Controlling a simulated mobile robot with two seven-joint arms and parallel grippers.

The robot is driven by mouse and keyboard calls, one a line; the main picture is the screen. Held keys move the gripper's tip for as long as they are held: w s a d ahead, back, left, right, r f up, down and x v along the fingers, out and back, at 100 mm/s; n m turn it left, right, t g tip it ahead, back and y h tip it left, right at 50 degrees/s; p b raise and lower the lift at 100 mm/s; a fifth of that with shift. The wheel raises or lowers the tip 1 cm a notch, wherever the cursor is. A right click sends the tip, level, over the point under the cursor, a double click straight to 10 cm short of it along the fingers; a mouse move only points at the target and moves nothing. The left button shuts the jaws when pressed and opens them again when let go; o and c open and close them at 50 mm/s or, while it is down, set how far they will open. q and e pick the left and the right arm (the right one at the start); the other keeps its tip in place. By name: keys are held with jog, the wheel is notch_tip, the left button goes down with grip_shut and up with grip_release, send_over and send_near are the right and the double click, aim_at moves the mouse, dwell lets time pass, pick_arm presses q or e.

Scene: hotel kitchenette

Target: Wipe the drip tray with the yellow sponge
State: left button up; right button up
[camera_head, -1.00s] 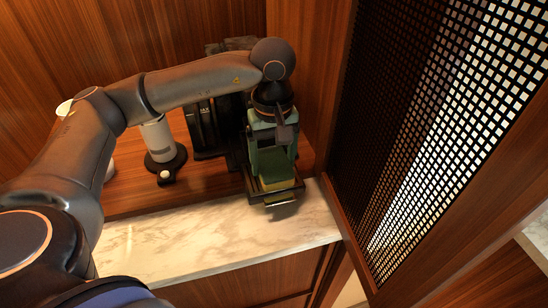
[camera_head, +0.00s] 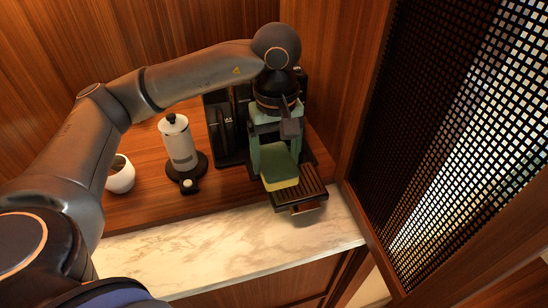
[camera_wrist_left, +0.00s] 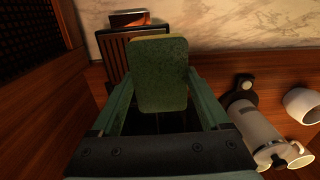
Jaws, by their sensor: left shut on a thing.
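The sponge (camera_head: 279,168) has a green top face and a yellow lower layer. My left gripper (camera_head: 274,152) reaches down over the coffee machine and is shut on the sponge. The wrist view also shows the sponge (camera_wrist_left: 161,75) between the green fingers of the left gripper (camera_wrist_left: 162,92). The drip tray (camera_head: 312,183) is dark and slatted, at the machine's front. The sponge is over its left part, and I cannot tell whether it touches. Slats of the tray (camera_wrist_left: 116,57) show beside the sponge in the wrist view. My right gripper is not in view.
A wooden wall and lattice screen (camera_head: 455,130) close off the right. The marble counter front (camera_head: 230,245) is clear.

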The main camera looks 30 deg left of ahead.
pick_arm(q)
jog(key=shift+r+p, duration=0.85)
jog(key=shift+r, duration=0.85)
jog(key=shift+f, duration=0.1)
